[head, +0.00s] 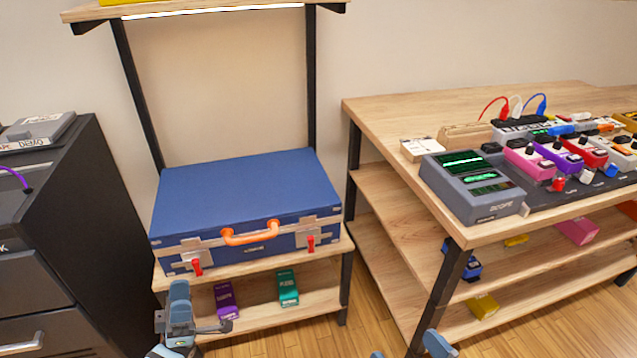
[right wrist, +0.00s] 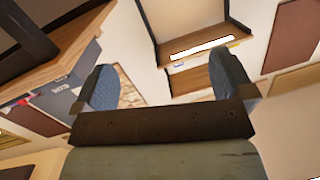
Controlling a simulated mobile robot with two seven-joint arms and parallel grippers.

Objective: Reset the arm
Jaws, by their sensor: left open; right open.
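My left gripper (head: 200,310) is open and empty in the head view, in front of the shelf stand that bears a blue case (head: 240,190). The case is shut, with an orange handle and two red latches facing me. My right gripper (head: 407,349) shows only its blue fingertips at the bottom edge of the head view. In the right wrist view its two fingers (right wrist: 166,85) are spread wide with nothing between them. The rest of both arms is mostly out of view.
A wooden workbench (head: 390,108) with a grey scope box (head: 470,185) and several pedals stands at right. A black drawer cabinet (head: 75,230) stands at left. Purple (head: 224,300) and green (head: 288,288) pedals sit on the shelf under the case. Wooden floor (head: 375,310) shows between stand and bench.

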